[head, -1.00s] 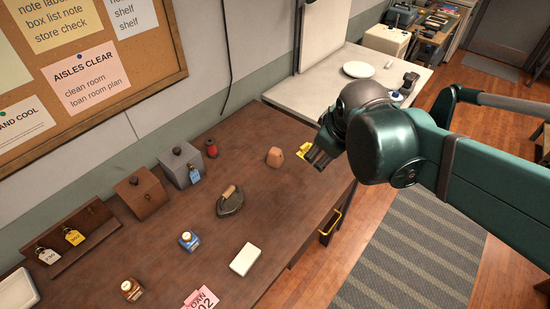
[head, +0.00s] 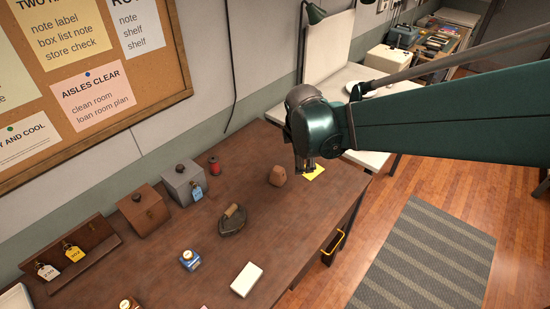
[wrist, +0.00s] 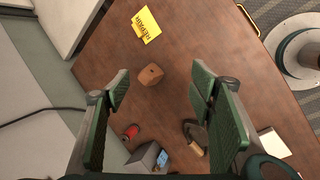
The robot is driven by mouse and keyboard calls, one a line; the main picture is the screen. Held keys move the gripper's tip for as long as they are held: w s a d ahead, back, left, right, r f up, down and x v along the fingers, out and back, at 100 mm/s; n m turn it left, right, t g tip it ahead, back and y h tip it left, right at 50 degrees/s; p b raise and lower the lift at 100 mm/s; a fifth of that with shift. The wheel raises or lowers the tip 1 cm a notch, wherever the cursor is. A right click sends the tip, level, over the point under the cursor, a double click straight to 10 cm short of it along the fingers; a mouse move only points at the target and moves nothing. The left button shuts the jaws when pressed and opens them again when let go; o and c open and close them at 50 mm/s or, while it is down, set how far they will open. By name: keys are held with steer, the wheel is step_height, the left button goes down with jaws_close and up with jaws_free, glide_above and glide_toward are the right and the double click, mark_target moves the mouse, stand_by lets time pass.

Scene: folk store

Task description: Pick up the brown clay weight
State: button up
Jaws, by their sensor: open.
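The brown clay weight (head: 277,176) is a small faceted block with a dark hole in its top, standing on the dark wooden table (head: 262,257) near its far end. In the wrist view the weight (wrist: 150,75) lies ahead of my gripper, in line with the gap between the fingers. My gripper (head: 306,170) is beside the weight to its right in the head view, over a yellow tag. In the wrist view my gripper (wrist: 165,95) has its green-padded fingers spread wide with nothing between them. Its height over the table is hard to judge.
The yellow repair tag (wrist: 146,25) lies close to the weight. A red spool (head: 214,166), a grey box (head: 184,184), a flat iron (head: 232,221), a blue-labelled jar (head: 190,260) and a white block (head: 246,279) stand on the table. Bare wood surrounds the weight.

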mark_target(277, 170)
steer(key=shift+w+a+f+n+g+h, duration=0.2)
steer(key=shift+w+a+f+n, duration=1.35)
steer(key=shift+f, duration=0.8)
steer(key=shift+w+a+f+n+g+h, duration=0.2)
steer(key=shift+w+a+f+n, duration=0.9)
steer(key=shift+w+f+n, duration=1.05)
steer(key=shift+w+a+f+n+g+h, duration=0.1)
steer(key=shift+w+a+f+n+h, duration=0.1)
steer(key=shift+w+a+f+n, duration=1.8)
steer(key=shift+s+d+f+m, duration=0.4)
steer(key=shift+s+d+f, duration=0.1)
steer(key=shift+d, duration=0.15)
steer(key=shift+x, duration=1.3)
steer(key=shift+w+f, duration=0.1)
steer(key=shift+f, duration=0.05)
steer(key=shift+x, duration=2.45)
